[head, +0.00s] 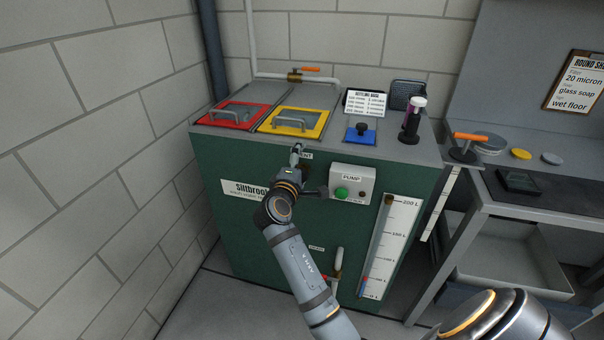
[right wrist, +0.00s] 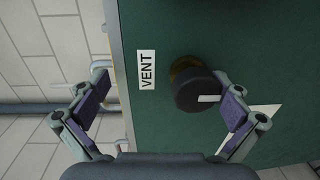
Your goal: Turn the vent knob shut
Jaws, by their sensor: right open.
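The vent knob (right wrist: 194,92) is black and round with a white mark on its face, on a brass stem, beside the white VENT label (right wrist: 146,70) on the green tank wall. My right gripper (right wrist: 166,100) is open in the right wrist view. The knob shows between its spread fingers, nearer the right-hand one; I cannot tell whether that finger touches it. My left gripper is not in view.
The pump box (head: 352,184) with a green button sits just right of my gripper. Red (head: 232,115) and yellow (head: 293,122) hatches with handles lie on the tank top. A level gauge (head: 390,245) runs down the front. A bench stands at the right.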

